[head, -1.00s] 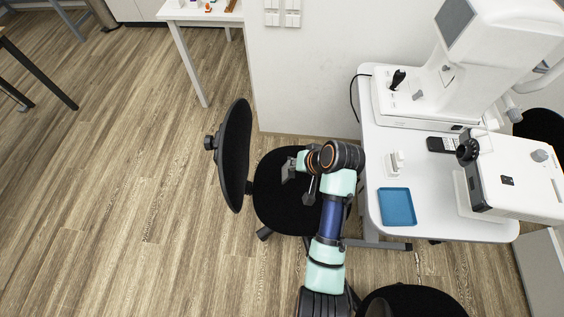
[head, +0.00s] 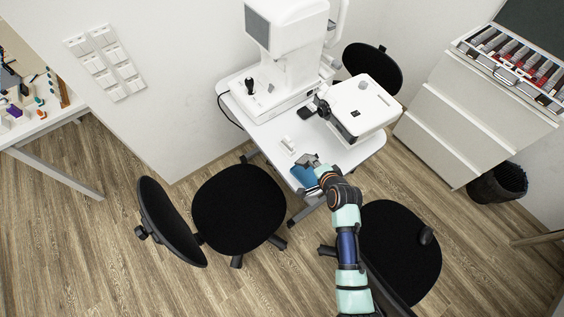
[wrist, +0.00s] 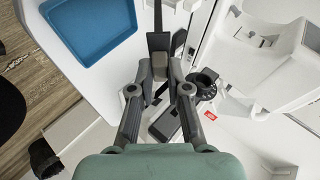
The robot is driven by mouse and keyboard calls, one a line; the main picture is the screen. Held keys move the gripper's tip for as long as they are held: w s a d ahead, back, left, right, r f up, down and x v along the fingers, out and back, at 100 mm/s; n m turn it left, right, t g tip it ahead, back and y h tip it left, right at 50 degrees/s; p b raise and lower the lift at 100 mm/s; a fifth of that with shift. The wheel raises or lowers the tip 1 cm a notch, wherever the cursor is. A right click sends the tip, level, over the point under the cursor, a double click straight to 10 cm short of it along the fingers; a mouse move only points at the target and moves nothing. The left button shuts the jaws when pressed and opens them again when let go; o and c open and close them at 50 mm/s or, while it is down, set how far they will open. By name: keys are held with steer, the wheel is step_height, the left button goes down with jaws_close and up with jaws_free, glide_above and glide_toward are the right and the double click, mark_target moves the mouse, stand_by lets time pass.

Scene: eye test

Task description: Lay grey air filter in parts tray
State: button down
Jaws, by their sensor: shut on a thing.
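The blue parts tray (head: 307,179) lies on the white table near its front edge, partly hidden by my gripper in the head view. It shows empty, as far as visible, at the upper left of the wrist view (wrist: 92,28). My gripper (wrist: 161,70) is shut on a dark grey thing, seen nearly edge-on, which I take for the grey air filter (wrist: 158,41). In the head view my gripper (head: 314,164) is at the tray's far edge. In the wrist view the filter is right of the tray. Its height above the table cannot be told.
A white instrument (head: 364,105) and a larger white machine (head: 285,55) stand on the table behind. A small white item (head: 288,145) and a dark handset (head: 305,113) lie near. Black chairs (head: 240,208) stand in front.

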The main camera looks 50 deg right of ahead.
steer(key=shift+m+h, duration=0.3)
steer(key=shift+m, duration=0.1)
steer(key=f+b, duration=0.2)
steer(key=s+f+b, duration=0.1)
steer(key=f+b, duration=0.1)
steer(key=b, duration=0.1)
steer(key=f+b, duration=0.2)
steer(key=f, duration=0.1)
steer(key=shift+s+d+f+b, duration=0.1)
steer(key=shift+s+d+b, duration=0.05)
steer(key=shift+d+b, duration=0.25)
steer(key=c, duration=1.1)
jaws_free()
steer(key=shift+o, duration=0.2)
steer(key=v, duration=1.2)
